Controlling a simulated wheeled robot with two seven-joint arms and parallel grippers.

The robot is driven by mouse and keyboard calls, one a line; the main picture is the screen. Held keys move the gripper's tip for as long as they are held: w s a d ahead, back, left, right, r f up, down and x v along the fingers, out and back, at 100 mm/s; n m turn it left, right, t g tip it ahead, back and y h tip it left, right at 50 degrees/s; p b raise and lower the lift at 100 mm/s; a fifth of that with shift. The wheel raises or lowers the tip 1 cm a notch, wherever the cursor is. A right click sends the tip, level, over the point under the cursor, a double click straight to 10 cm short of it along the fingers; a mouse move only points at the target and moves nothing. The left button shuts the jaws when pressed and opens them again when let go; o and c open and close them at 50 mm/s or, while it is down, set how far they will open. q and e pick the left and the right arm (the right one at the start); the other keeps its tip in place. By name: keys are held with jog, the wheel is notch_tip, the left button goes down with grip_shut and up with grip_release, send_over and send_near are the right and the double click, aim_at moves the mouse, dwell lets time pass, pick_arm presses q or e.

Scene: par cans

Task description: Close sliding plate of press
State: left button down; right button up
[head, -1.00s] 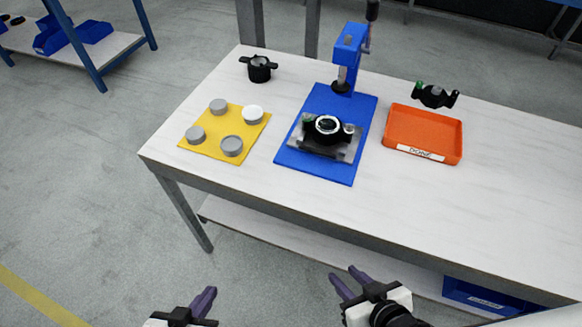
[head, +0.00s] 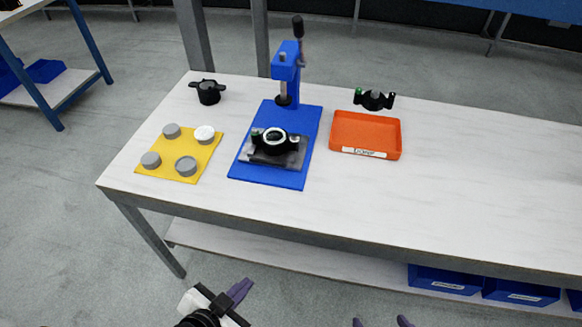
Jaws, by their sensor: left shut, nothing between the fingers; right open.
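A blue press (head: 288,68) stands on a blue base plate (head: 249,178) on the white table. Its grey sliding plate (head: 257,157) is out in front of the press column, with a black part holding a white ring (head: 274,136) on it. My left gripper (head: 243,289) is shut and empty, low in the head view, in front of the table and well away from the press. My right gripper (head: 381,322) is open at the bottom edge; only its fingertips show.
A yellow mat (head: 203,160) with grey and white discs lies left of the press. A black pot-like part (head: 208,92) stands behind it. An orange tray (head: 338,137) is right of the press, with another black part (head: 374,99) behind it. The table's right side is clear.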

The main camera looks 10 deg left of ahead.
jog(key=shift+o, duration=0.5)
jog(key=r+p, duration=0.2)
jog(key=shift+s+d+r, duration=0.2)
jog(key=shift+d+r, duration=0.1)
jog(key=shift+r, duration=0.05)
pick_arm(q)
jog(key=w+r+m+t+y+p, duration=0.1)
jog(key=w+r+m+t, duration=0.1)
jog(key=w+r+m, duration=0.5)
jog(key=w+r+m+t+y+p, duration=0.1)
jog(key=w+r+m+t, duration=0.15)
jog(key=r+m, duration=0.5)
jog(key=shift+n, duration=0.95)
jog(key=x, duration=0.3)
jog(key=r+x, duration=0.1)
jog(key=x, duration=0.5)
jog(key=shift+w+a+r, duration=0.25)
jog(key=shift+w, duration=0.15)
jog(key=w, duration=0.3)
jog(key=shift+w+r+p, duration=0.15)
jog(key=shift+r+p, duration=0.15)
jog(key=shift+w+d, duration=0.1)
jog(key=shift+w, duration=0.25)
pick_arm(e)
jog(key=shift+s+d+r, duration=0.1)
jog(key=shift+d+r, duration=0.2)
jog(key=shift+r, duration=0.3)
